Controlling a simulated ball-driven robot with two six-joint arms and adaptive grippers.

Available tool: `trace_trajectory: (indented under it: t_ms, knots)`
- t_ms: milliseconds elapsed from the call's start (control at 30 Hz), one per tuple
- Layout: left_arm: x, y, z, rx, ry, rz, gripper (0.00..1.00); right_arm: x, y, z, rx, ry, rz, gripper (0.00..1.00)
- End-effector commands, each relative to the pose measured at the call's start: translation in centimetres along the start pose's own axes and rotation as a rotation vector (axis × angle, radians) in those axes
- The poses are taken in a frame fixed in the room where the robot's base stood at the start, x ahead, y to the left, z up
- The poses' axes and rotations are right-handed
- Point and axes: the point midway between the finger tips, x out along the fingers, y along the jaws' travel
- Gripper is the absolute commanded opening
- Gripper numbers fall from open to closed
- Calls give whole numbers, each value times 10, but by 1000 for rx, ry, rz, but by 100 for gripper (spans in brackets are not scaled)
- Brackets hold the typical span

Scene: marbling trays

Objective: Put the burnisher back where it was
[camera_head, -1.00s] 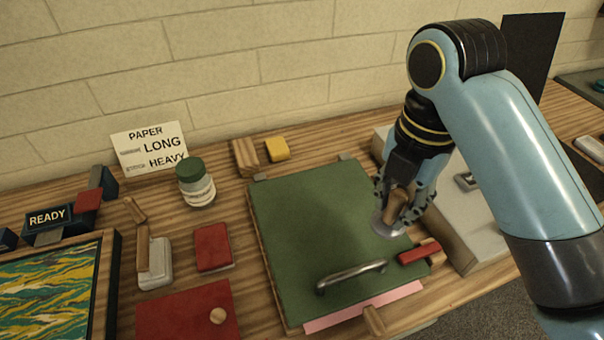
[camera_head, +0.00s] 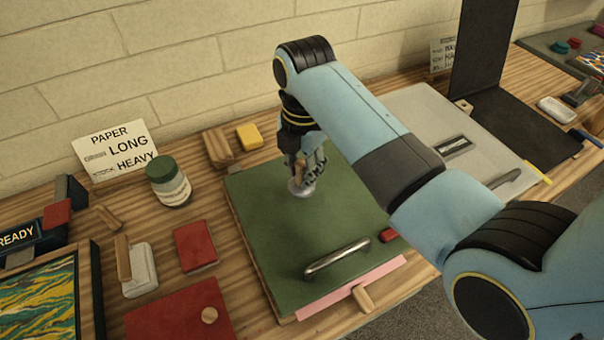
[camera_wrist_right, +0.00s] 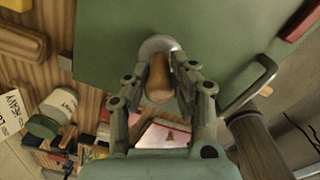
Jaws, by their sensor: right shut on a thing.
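The burnisher has a brown wooden knob handle and a pale round foot (camera_head: 301,190). My right gripper (camera_head: 309,170) is shut on its handle and holds it upright over the back part of the green board (camera_head: 270,225). In the right wrist view the handle (camera_wrist_right: 158,78) is between the two fingers, and the pale foot shows beyond it against the green. I cannot tell whether the foot touches the board. My left gripper is not in view.
The green board has a metal bar handle (camera_head: 337,259) and pink paper (camera_head: 375,275) under its front edge. A jar (camera_head: 168,183), red block (camera_head: 195,247) and wood-handled white block (camera_head: 139,270) stand left. A grey slab (camera_head: 420,115) and black panel (camera_head: 482,50) are right.

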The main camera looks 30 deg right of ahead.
Motion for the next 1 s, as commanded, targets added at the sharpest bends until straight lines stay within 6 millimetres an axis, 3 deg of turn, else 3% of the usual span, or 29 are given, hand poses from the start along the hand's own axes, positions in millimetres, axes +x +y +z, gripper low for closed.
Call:
trace_trajectory:
  t_ms: [200,533,567,700,1000]
  knots:
    - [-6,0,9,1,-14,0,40,24,-1,0,0,0,-1,0]
    - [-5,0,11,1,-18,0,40,28,-1,0,0,0,0,0]
    - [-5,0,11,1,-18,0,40,28,-1,0,0,0,0,26]
    - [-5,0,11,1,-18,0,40,28,-1,0,0,0,0,44]
    - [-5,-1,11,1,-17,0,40,26,-1,0,0,0,0,47]
